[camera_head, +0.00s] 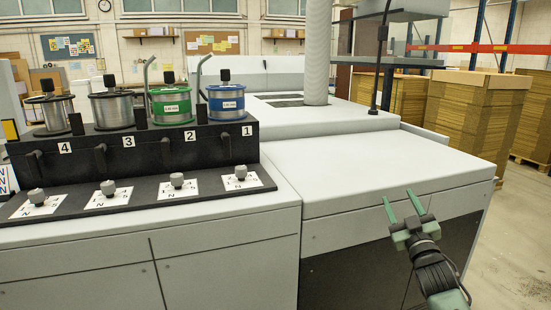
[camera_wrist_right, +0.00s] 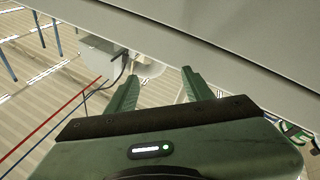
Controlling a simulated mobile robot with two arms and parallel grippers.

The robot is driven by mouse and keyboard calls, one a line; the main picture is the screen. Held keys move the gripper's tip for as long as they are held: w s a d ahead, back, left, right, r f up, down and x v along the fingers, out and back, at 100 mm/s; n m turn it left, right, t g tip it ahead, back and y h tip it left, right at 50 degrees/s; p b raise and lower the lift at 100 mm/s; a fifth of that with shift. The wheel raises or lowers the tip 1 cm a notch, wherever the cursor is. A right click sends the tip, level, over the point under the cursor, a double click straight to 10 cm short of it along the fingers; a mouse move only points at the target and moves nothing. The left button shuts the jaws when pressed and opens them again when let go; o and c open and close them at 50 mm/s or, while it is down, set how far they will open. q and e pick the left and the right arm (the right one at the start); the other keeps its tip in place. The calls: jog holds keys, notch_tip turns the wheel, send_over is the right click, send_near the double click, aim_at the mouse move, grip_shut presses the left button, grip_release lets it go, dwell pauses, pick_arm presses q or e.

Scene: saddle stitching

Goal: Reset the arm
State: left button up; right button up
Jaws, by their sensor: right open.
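My right gripper (camera_head: 402,208) is at the lower right of the head view, in front of the light grey machine's (camera_head: 385,165) front edge. Its two green fingers are spread apart with nothing between them. In the right wrist view the fingers (camera_wrist_right: 160,88) also stand apart and empty, with a pale panel (camera_wrist_right: 250,45) crossing beyond them. I cannot tell whether a finger touches the machine. My left gripper is in neither view.
A black rack (camera_head: 150,150) with several wire spools, including a green one (camera_head: 171,104) and a blue one (camera_head: 227,102), stands on the left. Numbered knobs (camera_head: 177,181) sit before it. The machine's top at right is bare. Stacked cardboard (camera_head: 468,110) stands behind at right.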

jog(key=s+f+m+g+h, duration=0.1)
jog(key=s+f+g, duration=0.15)
jog(key=f, duration=1.05)
jog(key=s+f+m+g, duration=0.1)
jog(key=f+g, duration=0.3)
jog(key=f, duration=0.8)
jog(key=s+a+f+g, duration=0.1)
jog(key=s+f+g, duration=0.1)
jog(key=s+f, duration=0.55)
jog(key=s+a+f+g, duration=0.1)
jog(key=s+f, duration=0.3)
jog(key=f, duration=0.6)
jog(key=s+a+f+g, duration=0.1)
jog(key=s+f+g, duration=0.1)
jog(key=s+f, duration=0.5)
jog(key=s+a+f+g, duration=0.3)
jog(key=s+f+g, duration=0.1)
jog(key=s+f, duration=1.45)
jog(key=s+a+f+g, duration=0.2)
jog(key=s, duration=1.2)
jog(key=s+a+f+g, duration=0.2)
jog(key=s+f+g, duration=0.1)
jog(key=s, duration=1)
jog(key=shift+s+f+m+y, duration=0.3)
jog(key=shift+s+f, duration=0.05)
jog(key=shift+s, duration=0.05)
